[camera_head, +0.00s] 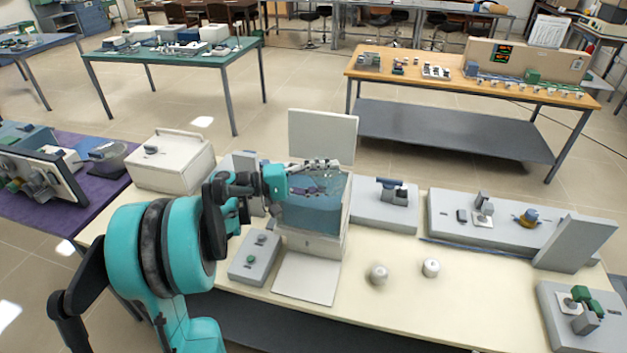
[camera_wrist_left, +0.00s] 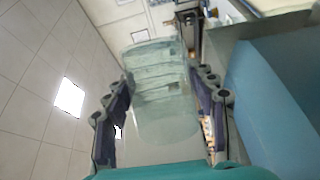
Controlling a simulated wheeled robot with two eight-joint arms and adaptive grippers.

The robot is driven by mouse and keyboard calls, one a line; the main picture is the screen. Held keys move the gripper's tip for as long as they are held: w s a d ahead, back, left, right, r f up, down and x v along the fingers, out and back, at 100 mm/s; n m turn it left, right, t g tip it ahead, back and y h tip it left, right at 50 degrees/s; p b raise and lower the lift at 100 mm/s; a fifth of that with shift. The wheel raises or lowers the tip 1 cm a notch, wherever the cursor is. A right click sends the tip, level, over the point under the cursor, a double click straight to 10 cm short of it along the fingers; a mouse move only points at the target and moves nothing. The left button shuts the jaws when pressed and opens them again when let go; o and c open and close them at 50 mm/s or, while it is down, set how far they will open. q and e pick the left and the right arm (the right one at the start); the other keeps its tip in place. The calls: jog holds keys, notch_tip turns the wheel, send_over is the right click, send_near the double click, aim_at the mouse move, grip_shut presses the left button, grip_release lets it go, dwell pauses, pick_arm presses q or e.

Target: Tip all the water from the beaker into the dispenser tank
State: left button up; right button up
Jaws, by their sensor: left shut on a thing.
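The dispenser tank (camera_head: 318,246) is a pale box in the middle of the near bench, with its lid (camera_head: 322,136) raised and blue-tinted clear walls or contents inside. My left gripper (camera_head: 316,165) is above the tank's open top, its arm coming in from the left. In the left wrist view the gripper (camera_wrist_left: 160,115) is shut on a clear glass beaker (camera_wrist_left: 165,88), with a dark finger on either side. The beaker looks tilted; in the head view its outline is hard to separate from the tank. I cannot tell how much water it holds. My right gripper is not in view.
A grey button box (camera_head: 254,256) stands left of the tank's pale front flap (camera_head: 307,279). A beige case (camera_head: 170,163) is behind left; grey instruments (camera_head: 384,205) stand right.

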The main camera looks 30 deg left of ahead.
pick_arm(q)
jog(key=shift+s+d+r+m+g+y+p, duration=0.15)
jog(key=shift+d+m+p, duration=0.1)
jog(key=shift+m, duration=0.25)
jog(key=shift+s+d+m+g+y+p, duration=0.15)
jog(key=shift+d+m+p, duration=0.1)
jog(key=shift+m, duration=0.25)
jog(key=shift+f, duration=0.2)
jog(key=shift+m, duration=0.3)
jog(key=shift+r+m+y+p, duration=0.25)
jog(key=shift+m+y+p, duration=0.05)
jog(key=shift+p, duration=0.15)
jog(key=shift+s+d+r+m+y+p, duration=0.1)
jog(key=shift+r+m+y+p, duration=0.1)
jog(key=shift+m+p, duration=0.25)
jog(key=shift+d+r+m+y+p, duration=0.1)
jog(key=shift+m+y+p, duration=0.1)
jog(key=shift+m+p, duration=0.2)
jog(key=shift+m, duration=0.25)
jog(key=shift+f+y, duration=0.15)
jog(key=shift+y, duration=0.15)
